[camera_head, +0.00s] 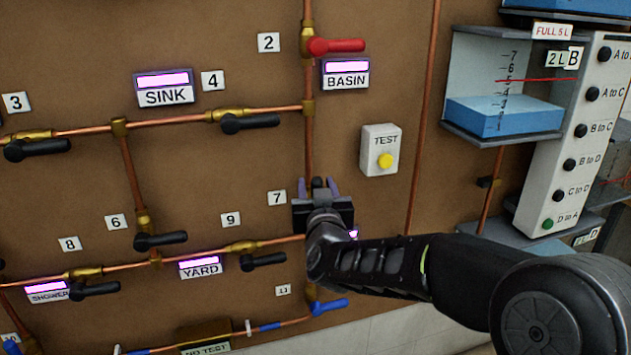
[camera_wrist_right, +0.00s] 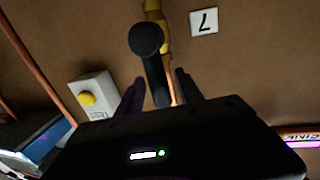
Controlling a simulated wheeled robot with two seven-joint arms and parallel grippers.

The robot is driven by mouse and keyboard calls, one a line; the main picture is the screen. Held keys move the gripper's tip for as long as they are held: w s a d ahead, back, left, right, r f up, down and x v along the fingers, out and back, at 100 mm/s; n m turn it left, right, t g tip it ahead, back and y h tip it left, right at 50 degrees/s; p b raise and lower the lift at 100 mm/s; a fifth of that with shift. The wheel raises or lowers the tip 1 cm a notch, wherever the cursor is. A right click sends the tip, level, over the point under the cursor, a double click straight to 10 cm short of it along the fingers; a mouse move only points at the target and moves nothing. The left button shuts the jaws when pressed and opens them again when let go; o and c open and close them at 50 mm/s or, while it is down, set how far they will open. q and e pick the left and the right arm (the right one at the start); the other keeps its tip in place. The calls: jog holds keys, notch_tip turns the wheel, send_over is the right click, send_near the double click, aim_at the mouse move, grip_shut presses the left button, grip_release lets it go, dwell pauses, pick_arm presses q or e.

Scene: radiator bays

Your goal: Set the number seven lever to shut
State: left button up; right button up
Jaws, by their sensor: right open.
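The number seven plate (camera_head: 277,198) is on the brown board beside a vertical copper pipe. It also shows upside down in the right wrist view (camera_wrist_right: 204,20). In that view the number seven lever (camera_wrist_right: 148,42) is black with a rounded end, close to a brass valve body (camera_wrist_right: 158,14). My right gripper (camera_head: 317,187) is at this valve and hides most of it in the head view. In the wrist view its jaws (camera_wrist_right: 160,88) are apart, with the black lever showing between them. I cannot tell whether they touch it. My left gripper is out of view.
A red lever (camera_head: 337,45) is above on the same pipe, and a blue lever (camera_head: 330,306) is below. A black lever (camera_head: 263,262) is at lower left. A TEST box (camera_head: 380,150) with a yellow button is to the right. Tanks with a button panel (camera_head: 580,130) stand farther right.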

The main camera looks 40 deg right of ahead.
jog(key=shift+x, duration=1)
jog(key=shift+c, duration=0.3)
grip_shut()
dwell(0.4)
